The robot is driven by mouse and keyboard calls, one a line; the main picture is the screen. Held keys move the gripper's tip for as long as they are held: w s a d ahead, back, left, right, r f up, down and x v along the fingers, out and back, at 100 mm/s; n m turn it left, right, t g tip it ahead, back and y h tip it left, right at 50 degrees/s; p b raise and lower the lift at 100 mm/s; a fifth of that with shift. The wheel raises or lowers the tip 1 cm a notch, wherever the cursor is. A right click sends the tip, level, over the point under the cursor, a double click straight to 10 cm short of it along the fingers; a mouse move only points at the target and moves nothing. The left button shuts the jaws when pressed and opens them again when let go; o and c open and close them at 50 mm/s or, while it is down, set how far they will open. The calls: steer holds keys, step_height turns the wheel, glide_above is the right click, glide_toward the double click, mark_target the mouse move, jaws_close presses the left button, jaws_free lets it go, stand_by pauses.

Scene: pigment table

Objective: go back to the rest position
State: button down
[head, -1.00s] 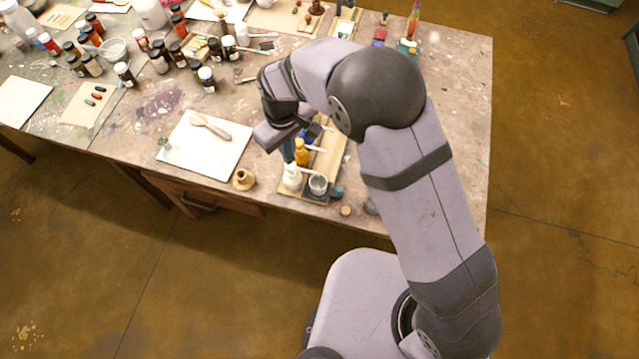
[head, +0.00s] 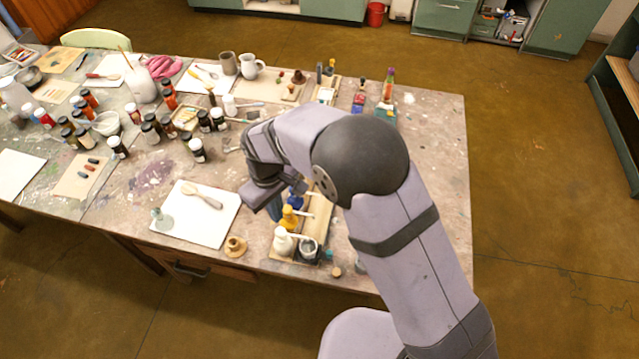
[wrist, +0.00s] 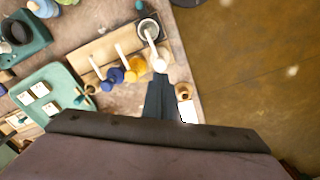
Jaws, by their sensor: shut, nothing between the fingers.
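My gripper (head: 274,208) is above the table by the left side of the wooden rack (head: 319,217), pointing down with its jaws closed and empty. In the wrist view its dark fingers (wrist: 160,98) are together, with the tips near a white bottle (wrist: 160,63). The white bottle (head: 283,242), a yellow bottle (head: 290,218) and a partly hidden blue one (head: 298,188) stand in the rack. A clear jar (head: 308,249) with a white stick in it is at the rack's near end. My arm hides part of the rack's right side.
A small wooden pot (head: 236,246) is near the table's front edge. Several paint jars (head: 150,134) crowd the back left. The table's right side (head: 440,165) is clear.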

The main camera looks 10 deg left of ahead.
steer(key=s+d+f+m+g+h, duration=0.2)
steer(key=s+d+f+m, duration=0.1)
steer(key=s+d, duration=0.9)
steer(key=w+d+r+m, duration=0.1)
steer(key=d+r+m, duration=0.2)
steer(key=d, duration=0.4)
steer(key=w+d+r+m+t+y+b, duration=0.1)
steer(key=d+r+m, duration=0.2)
steer(key=d, duration=0.5)
steer(key=w+d+r+m+t+y, duration=0.1)
steer(key=d+r+m, duration=0.2)
steer(key=d, duration=0.5)
steer(key=shift+w+r, duration=0.25)
steer(key=shift+r, duration=0.05)
